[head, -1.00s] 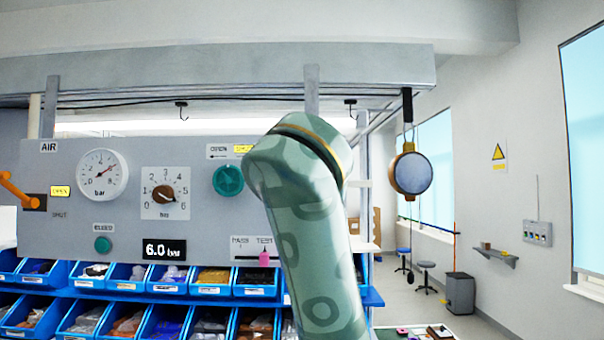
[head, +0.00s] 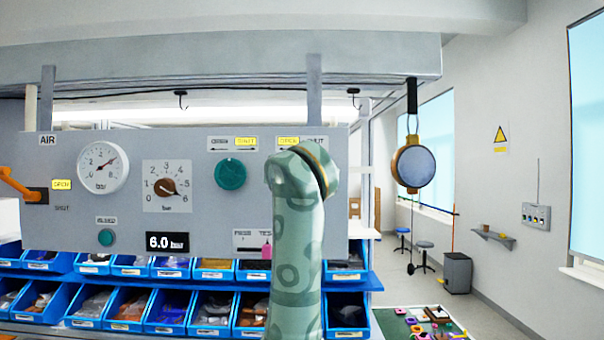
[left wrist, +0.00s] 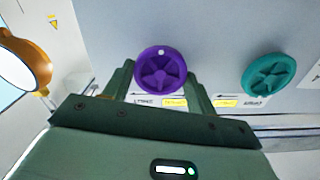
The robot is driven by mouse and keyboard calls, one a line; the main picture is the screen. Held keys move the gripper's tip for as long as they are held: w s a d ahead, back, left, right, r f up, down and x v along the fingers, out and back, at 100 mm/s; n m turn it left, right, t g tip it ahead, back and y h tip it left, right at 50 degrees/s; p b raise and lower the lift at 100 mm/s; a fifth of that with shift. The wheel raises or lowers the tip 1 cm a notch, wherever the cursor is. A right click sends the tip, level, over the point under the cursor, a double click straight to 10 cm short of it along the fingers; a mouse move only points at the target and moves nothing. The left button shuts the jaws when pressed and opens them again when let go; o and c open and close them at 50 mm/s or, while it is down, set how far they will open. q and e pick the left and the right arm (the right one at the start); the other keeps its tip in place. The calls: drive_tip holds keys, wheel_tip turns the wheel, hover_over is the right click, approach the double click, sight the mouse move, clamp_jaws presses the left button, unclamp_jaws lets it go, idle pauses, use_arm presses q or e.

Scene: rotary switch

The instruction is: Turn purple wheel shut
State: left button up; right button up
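The purple wheel (left wrist: 161,68) is on the grey panel in the left wrist view, a round five-spoked handwheel with a pale dot at its rim. My left gripper (left wrist: 160,76) has its two fingers spread, one on each side of the wheel in that picture. I cannot tell whether they touch it. In the head view my forearm hides the wheel and the gripper. Above that spot the OPEN label (head: 288,141) is lit yellow and the SHUT label (head: 316,141) is plain. My right gripper is not in view.
A teal wheel (head: 231,174) sits left of my arm on the panel (head: 90,220), its SHUT label lit yellow. Blue bins (head: 170,330) stand under the panel. A round hanging lamp-like object (head: 415,166) is to the right.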

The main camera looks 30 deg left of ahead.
use_arm(q)
drive_tip(key=shift+c, duration=1)
drive_tip(key=m+b, duration=0.2)
drive_tip(key=m, duration=1)
drive_tip(key=m+b, duration=0.3)
drive_tip(key=m, duration=0.9)
drive_tip(key=m+b, duration=0.3)
drive_tip(key=m, duration=0.8)
drive_tip(key=shift+w+f+m, duration=0.1)
drive_tip(key=shift+f+m, duration=0.3)
